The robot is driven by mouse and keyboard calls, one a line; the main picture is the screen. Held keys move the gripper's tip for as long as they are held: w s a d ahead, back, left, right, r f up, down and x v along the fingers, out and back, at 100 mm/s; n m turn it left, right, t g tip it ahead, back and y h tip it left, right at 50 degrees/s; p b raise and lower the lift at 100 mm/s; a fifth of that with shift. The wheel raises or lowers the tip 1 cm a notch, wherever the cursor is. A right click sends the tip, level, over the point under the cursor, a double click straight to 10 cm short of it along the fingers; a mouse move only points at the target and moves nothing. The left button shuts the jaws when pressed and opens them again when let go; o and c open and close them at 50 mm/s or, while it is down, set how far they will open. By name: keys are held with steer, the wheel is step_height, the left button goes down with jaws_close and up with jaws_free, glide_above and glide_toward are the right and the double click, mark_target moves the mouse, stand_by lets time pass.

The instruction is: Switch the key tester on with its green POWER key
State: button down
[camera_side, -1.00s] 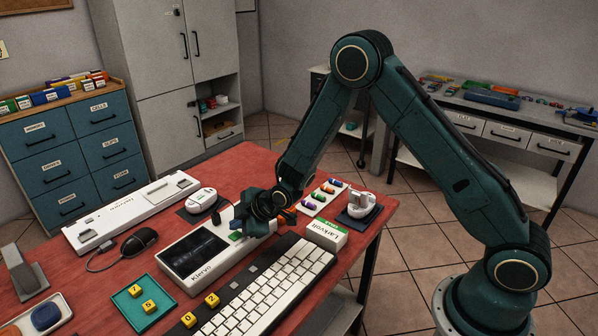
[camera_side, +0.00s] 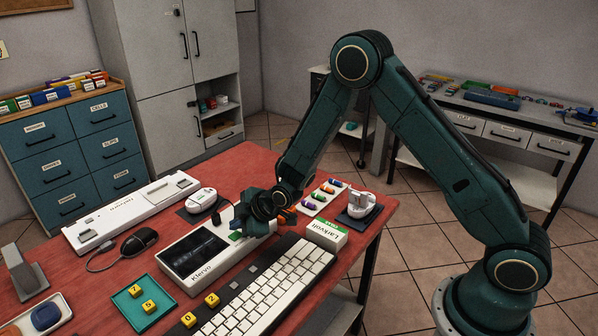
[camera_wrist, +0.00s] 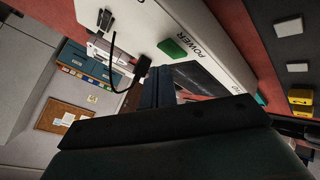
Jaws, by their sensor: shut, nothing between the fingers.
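The key tester (camera_side: 183,267) is a white box with a dark screen (camera_side: 195,252), lying on the red table behind the keyboard. Its green POWER key (camera_side: 236,236) is at the screen's right end, partly hidden by my gripper. In the wrist view the green key (camera_wrist: 172,49) shows clearly beside the printed word POWER. My gripper (camera_side: 250,231) is shut and empty, low over the tester's right end, close to the green key. Its dark fingers (camera_wrist: 157,78) show just below the key in the wrist view. I cannot tell whether they touch it. The screen shows no clear lit content.
A white keyboard (camera_side: 265,290) lies in front of the tester. A green-and-white box (camera_side: 326,236) stands close on the gripper's right. A teal tray (camera_side: 136,313) with yellow keycaps, a black mouse (camera_side: 138,241) and a white mouse (camera_side: 201,200) lie around.

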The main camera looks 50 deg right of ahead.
mark_target(240, 236)
steer(key=shift+f, duration=0.9)
stand_by(1.3)
steer(key=shift+r, duration=0.9)
steer(key=shift+r, duration=0.1)
step_height(240, 236, up, 6)
steer(key=shift+f, duration=0.1)
stand_by(0.7)
